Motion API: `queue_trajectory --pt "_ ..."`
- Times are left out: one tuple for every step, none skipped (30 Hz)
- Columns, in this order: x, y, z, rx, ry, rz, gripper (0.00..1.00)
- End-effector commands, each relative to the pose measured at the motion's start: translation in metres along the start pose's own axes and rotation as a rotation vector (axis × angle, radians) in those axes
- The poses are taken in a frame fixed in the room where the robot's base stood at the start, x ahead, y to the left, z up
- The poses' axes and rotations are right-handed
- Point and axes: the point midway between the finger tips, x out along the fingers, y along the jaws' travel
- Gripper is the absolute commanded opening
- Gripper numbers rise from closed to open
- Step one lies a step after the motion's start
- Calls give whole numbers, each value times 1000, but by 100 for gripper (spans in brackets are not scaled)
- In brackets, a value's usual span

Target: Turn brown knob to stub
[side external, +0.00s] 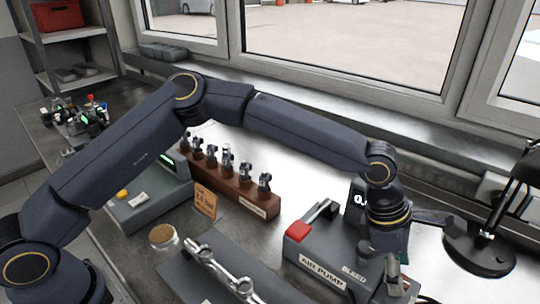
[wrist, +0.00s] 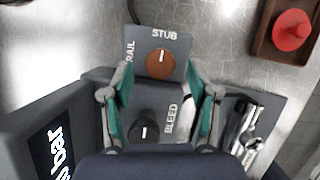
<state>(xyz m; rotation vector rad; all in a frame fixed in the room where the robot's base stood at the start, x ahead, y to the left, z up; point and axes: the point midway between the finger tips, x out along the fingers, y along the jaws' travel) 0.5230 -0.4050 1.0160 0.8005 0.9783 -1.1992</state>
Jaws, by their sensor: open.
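The brown knob (wrist: 160,63) sits on a grey plate (wrist: 180,46) in the upper middle of the wrist view. The plate reads STUB above the knob and RAIL to its left. The knob's short white mark stands upright in the picture, in line with the STUB label. My gripper (wrist: 160,68) is open, with one teal-padded finger on each side of the knob. I see a gap between each finger and the knob, but cannot tell the height. In the side external view my wrist hides the knob, and the fingers are hard to make out.
A black knob (wrist: 143,131) marked BLEED lies between my fingers' bases. The air pump (side external: 325,250) has a red part (side external: 299,230) at left. A display (wrist: 60,150) stands lower left. A red knob-like piece (wrist: 291,30) sits upper right. A lamp (side external: 478,248) stands right of my wrist.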

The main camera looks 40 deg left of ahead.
Motion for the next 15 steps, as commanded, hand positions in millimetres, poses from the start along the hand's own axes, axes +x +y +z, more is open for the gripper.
queue_trajectory --pt "-9 1 0 -1 -1 2 60" --pt "-15 1 0 -2 0 3 60" --pt "-24 1 0 0 -1 3 60" --pt "-31 1 0 -1 -1 4 60" --pt "-38 2 0 -2 0 4 60" --pt "-48 1 0 -2 -1 3 60" --pt "-55 1 -1 -1 0 4 60" --pt "-61 2 0 -1 0 5 60" --pt "-70 1 0 -1 -1 3 60" --pt "-76 1 -1 -1 0 3 60" --pt "-81 1 -1 -1 0 4 60" --pt "-88 1 0 -1 0 3 60" --pt "-92 1 0 -1 1 2 60" --pt "-96 1 -1 -2 1 2 60" --pt "-100 1 -1 -2 1 2 60"
